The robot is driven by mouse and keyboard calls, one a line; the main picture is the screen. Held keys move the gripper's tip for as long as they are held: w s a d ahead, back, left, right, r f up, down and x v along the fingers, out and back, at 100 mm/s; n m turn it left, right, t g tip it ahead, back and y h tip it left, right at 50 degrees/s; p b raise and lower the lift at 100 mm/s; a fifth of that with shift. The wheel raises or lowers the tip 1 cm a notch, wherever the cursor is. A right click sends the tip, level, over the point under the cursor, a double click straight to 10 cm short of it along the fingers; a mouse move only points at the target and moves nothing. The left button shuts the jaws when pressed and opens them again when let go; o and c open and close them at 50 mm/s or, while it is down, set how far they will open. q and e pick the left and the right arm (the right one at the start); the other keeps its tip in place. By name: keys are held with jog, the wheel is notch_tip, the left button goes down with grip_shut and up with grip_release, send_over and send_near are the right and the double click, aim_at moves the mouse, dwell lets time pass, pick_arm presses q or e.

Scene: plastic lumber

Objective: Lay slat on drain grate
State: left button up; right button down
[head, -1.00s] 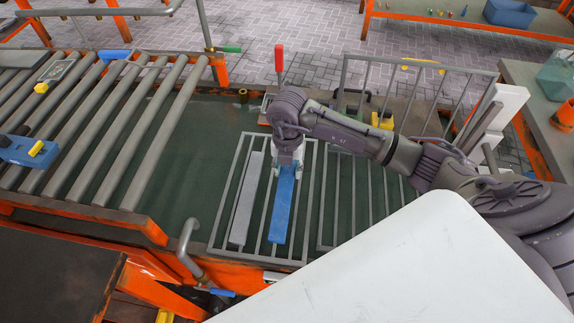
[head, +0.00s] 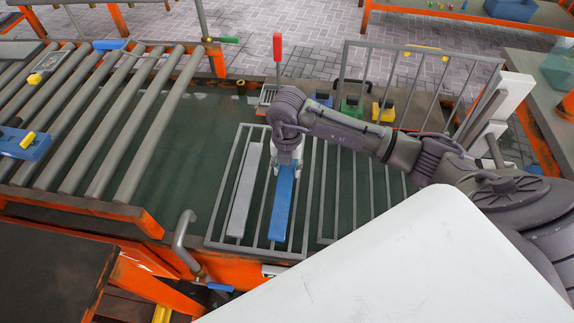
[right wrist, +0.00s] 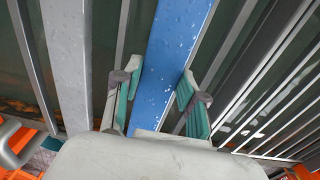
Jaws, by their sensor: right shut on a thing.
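A blue slat (head: 282,205) lies lengthwise over the left drain grate (head: 213,228), right of a grey slat (head: 245,190) on the same grate. My right gripper (head: 289,165) is shut on the far end of the blue slat. In the right wrist view, the fingers of my right gripper (right wrist: 158,93) flank the blue slat (right wrist: 176,45), with the grey slat (right wrist: 68,60) to the left. I cannot tell whether the blue slat touches the bars or hangs just above them. My left gripper is not in view.
A second grate (head: 328,190) adjoins on the right, partly under my arm. A roller conveyor (head: 120,120) stands at the left. A red-handled tool (head: 277,50) and small green (head: 350,106) and yellow (head: 384,112) blocks sit behind. A bent grey pipe (head: 181,240) rises at the front left.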

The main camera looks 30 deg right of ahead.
jog(key=shift+f+b, duration=0.5)
jog(key=shift+f, duration=0.15)
jog(key=c, duration=0.6)
grip_release()
jog(key=shift+r, duration=0.1)
notch_tip(320, 180, up, 12)
jog(key=shift+f, duration=0.1)
jog(key=shift+s, duration=0.1)
dwell(0.4)
